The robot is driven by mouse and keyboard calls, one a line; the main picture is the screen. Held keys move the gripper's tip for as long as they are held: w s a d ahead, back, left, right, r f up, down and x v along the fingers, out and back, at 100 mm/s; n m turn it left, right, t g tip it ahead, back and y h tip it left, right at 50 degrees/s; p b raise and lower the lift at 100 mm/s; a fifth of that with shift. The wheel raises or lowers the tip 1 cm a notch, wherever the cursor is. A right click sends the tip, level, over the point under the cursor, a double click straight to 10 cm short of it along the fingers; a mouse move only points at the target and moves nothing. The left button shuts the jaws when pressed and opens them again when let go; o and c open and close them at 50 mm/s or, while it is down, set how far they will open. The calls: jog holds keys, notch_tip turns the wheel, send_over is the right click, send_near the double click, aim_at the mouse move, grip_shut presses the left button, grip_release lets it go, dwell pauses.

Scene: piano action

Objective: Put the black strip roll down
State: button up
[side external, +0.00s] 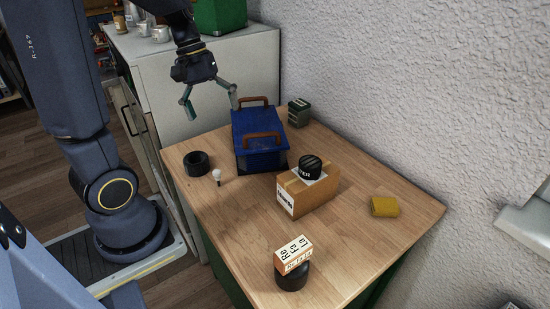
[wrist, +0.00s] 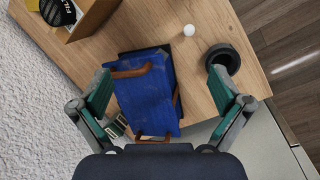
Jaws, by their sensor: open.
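A black ring-shaped roll (side external: 196,163) rests on the wooden table near its left edge, apart from my gripper. It looks like the black strip roll, and it also shows in the wrist view (wrist: 221,60), just past the right finger. My gripper (side external: 211,104) is open and empty, raised above the back left of the table. In the wrist view my gripper's (wrist: 159,82) fingers are spread on both sides of a blue case (wrist: 145,98) that lies below.
The blue case (side external: 250,131) has brown handles. Beside the roll is a white bulb (side external: 217,174). A cardboard box (side external: 312,195) carries a black round item (side external: 310,167). A lettered box (side external: 293,254) sits on a black cylinder (side external: 291,280). A yellow item (side external: 384,206) lies right.

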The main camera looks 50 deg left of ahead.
jog(key=s+d+r+m+t+y, duration=0.1)
jog(key=s+d+r+m+t, duration=0.1)
jog(key=d+m, duration=0.3)
jog(key=s+d+r+m+t+y, duration=0.2)
jog(key=s+d+r+m, duration=0.1)
jog(key=d, duration=0.5)
jog(key=shift+d+r+m+t, duration=0.15)
jog(key=shift+r+m+t, duration=0.25)
jog(key=shift+m, duration=0.8)
